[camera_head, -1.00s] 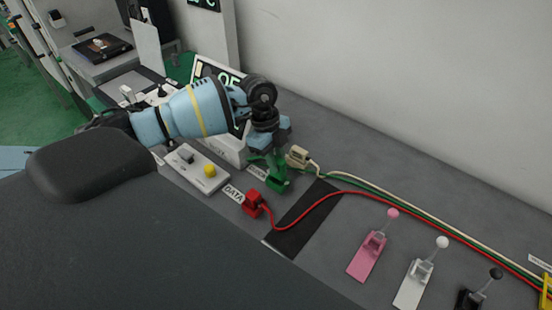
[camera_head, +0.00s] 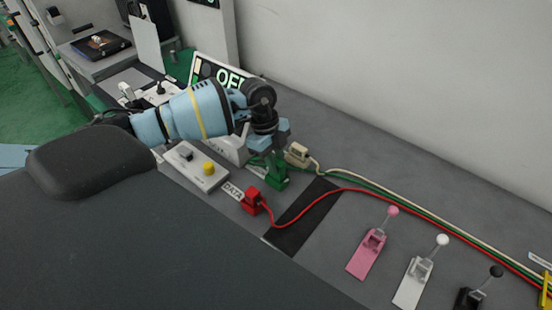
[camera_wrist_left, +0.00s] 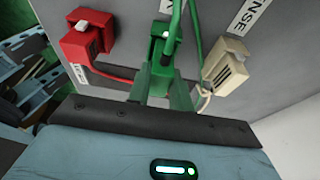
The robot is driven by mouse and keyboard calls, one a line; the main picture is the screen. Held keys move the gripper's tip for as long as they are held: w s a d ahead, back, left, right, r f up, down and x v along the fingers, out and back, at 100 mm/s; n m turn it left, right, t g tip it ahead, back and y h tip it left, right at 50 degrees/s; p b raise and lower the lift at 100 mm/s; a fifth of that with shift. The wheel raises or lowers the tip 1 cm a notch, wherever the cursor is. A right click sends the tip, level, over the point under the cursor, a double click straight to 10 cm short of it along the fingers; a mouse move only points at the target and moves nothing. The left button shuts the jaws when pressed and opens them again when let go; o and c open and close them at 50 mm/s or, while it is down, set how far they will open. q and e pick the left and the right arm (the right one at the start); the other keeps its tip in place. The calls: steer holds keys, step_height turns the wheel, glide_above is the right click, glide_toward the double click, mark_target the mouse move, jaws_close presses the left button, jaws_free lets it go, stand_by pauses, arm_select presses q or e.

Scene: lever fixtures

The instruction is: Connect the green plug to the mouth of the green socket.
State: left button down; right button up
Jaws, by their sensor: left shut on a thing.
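My left gripper (camera_head: 270,146) points down over the green socket (camera_head: 278,182) on the grey bench. It is shut on the green plug (camera_head: 274,160), which is at the socket's top end in the head view. In the left wrist view, the green plug (camera_wrist_left: 158,74) sits between the fingers and lines up with the green socket (camera_wrist_left: 162,34). Plug and socket overlap there, so I cannot tell whether the plug is seated or only touching. A green cable loops beside them. My right gripper is not in view.
A red connector (camera_head: 251,201) with a red cable is on the near side and a beige connector (camera_head: 298,154) on the far side, both close. A box with a yellow button (camera_head: 208,168) stands left. Pink (camera_head: 372,247), white (camera_head: 415,278) and black levers stand right.

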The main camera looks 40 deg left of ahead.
arm_select(q)
steer(key=shift+f, duration=1.25)
steer(key=c, duration=1.2)
jaws_free()
steer(key=v, duration=0.8)
steer(key=shift+f, duration=0.1)
